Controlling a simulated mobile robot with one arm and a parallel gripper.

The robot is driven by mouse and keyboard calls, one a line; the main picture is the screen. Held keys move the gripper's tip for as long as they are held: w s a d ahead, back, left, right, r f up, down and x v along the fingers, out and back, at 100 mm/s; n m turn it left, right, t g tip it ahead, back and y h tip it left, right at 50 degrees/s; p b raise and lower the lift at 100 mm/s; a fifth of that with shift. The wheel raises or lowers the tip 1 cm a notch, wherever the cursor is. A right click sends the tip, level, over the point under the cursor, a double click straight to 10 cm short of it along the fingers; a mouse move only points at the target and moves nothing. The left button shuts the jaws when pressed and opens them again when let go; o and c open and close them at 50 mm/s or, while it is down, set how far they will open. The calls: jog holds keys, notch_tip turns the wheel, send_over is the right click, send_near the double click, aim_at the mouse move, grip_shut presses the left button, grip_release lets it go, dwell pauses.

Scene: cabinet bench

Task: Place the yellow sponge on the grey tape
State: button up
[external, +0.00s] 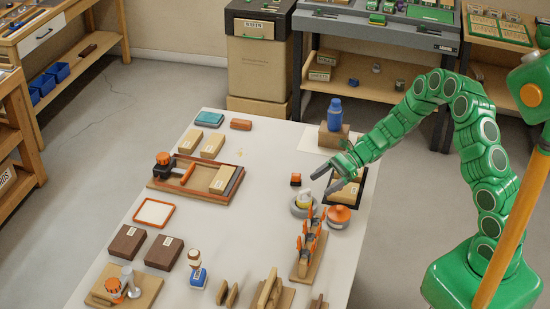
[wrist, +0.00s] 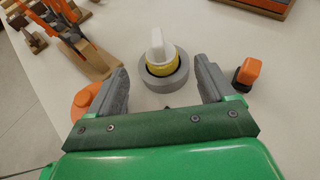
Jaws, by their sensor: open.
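The yellow sponge (wrist: 161,69), a round yellow piece with a white upright grip, sits on or within the ring of the grey tape (wrist: 170,84) in the wrist view. I cannot tell how deep it sits in the ring. In the external view the sponge (external: 305,200) and the tape (external: 297,210) are small, near the table's right side. My gripper (external: 320,184) is open above and to the right of them. In the wrist view its two grey fingers spread to either side of the tape and sponge, with nothing gripped between them.
An orange-topped round container (external: 339,216) stands close right of the tape. A small orange-and-black item (external: 296,180) is just behind it. A wooden rack with orange tools (external: 309,247) stands in front. A blue bottle (external: 335,114) stands behind. The table's middle is largely clear.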

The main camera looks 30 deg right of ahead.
jog(key=shift+v, duration=1.75)
jog(key=s+d+r+n+g+h, duration=0.3)
jog(key=s+r+n+g+h, duration=0.15)
jog(key=s+r+n, duration=1.05)
jog(key=s+d+r+n+t+h, duration=0.1)
jog(key=s+d+r+h, duration=0.2)
jog(key=s+d, duration=0.6)
jog(key=s+d+r+n+t+h, duration=0.1)
jog(key=s+d+r+n+h, duration=0.1)
jog(key=s+d+h, duration=0.4)
jog(key=s+d, duration=0.4)
jog(key=s, duration=0.5)
jog(key=shift+s+d+r+t, duration=0.2)
jog(key=shift+s+r+t, duration=0.05)
jog(key=shift+r+t, duration=0.15)
